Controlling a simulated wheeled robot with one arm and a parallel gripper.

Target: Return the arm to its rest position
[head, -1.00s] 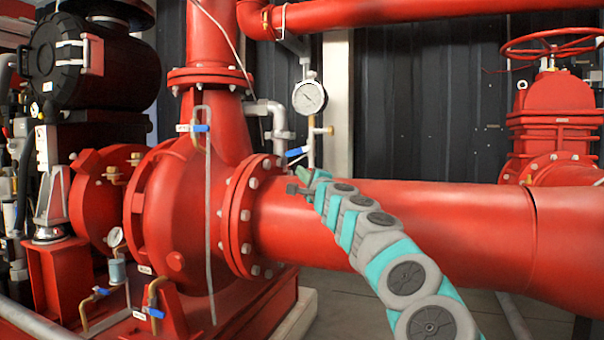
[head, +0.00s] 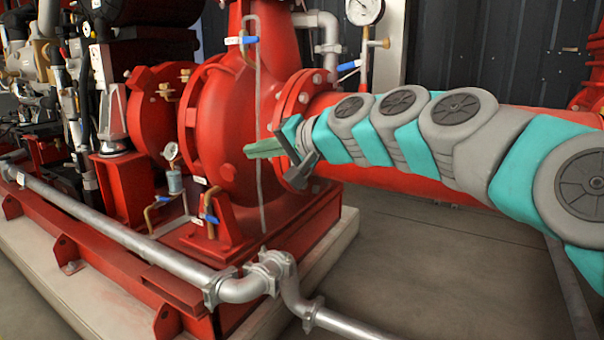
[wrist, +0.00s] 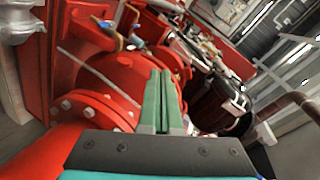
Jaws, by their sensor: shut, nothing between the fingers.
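My gripper (head: 264,149) is in the middle of the head view, at the end of my grey and teal arm. The arm reaches in from the right edge, in front of the large red horizontal pipe (head: 350,181). The green fingers are together and point left, with the red pump casing (head: 222,115) behind them. In the wrist view the fingers (wrist: 158,85) lie side by side with nothing between them. The pump casing (wrist: 100,75) is beyond them there. I cannot tell how far the fingers are from the casing.
A silver pipe (head: 110,228) runs along the red base frame (head: 75,240) at the lower left. Blue-handled valves (head: 162,199) and a small gauge (head: 171,152) stand before the pump. A larger gauge (head: 364,10) is above the arm. Grey floor (head: 430,270) is clear at the lower right.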

